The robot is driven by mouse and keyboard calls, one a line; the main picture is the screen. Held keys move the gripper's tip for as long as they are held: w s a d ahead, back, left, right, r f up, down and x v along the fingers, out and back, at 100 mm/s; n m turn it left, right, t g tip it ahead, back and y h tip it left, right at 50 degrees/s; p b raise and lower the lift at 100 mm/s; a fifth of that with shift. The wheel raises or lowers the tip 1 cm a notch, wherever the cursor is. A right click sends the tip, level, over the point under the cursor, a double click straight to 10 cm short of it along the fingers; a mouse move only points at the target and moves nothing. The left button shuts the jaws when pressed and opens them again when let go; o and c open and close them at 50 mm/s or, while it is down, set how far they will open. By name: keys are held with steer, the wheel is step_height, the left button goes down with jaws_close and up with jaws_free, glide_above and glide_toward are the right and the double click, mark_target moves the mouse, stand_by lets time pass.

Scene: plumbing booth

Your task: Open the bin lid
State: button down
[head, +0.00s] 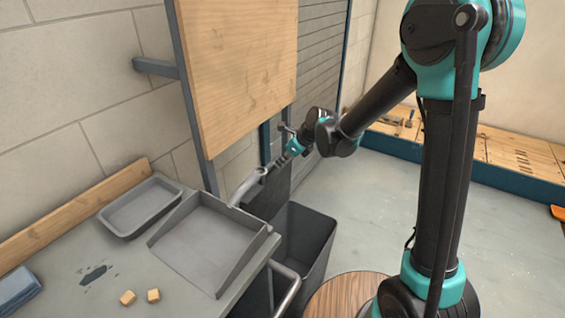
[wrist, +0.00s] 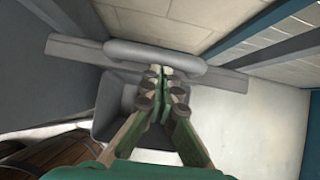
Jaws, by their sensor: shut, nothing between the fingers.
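The dark grey bin (head: 305,245) stands on the floor beside the bench, and its top looks open in the head view. Its lid (head: 268,200) appears raised, standing steeply at the back near the wall. A thick, rounded grey handle (head: 246,187) runs along the lid; in the wrist view the handle (wrist: 150,54) crosses just beyond my fingertips. My gripper (head: 264,170) is shut and empty at the handle's upper end in the head view. In the wrist view my gripper (wrist: 160,75) is close to the handle; whether they touch is unclear.
A wooden panel (head: 235,70) hangs above. A round wooden top (head: 340,295) is near the bin.

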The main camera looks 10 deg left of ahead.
steer(key=w+a, duration=0.2)
steer(key=a, duration=0.4)
steer(key=shift+w+r, duration=0.15)
steer(key=shift+r, duration=0.05)
steer(key=shift+a, duration=0.1)
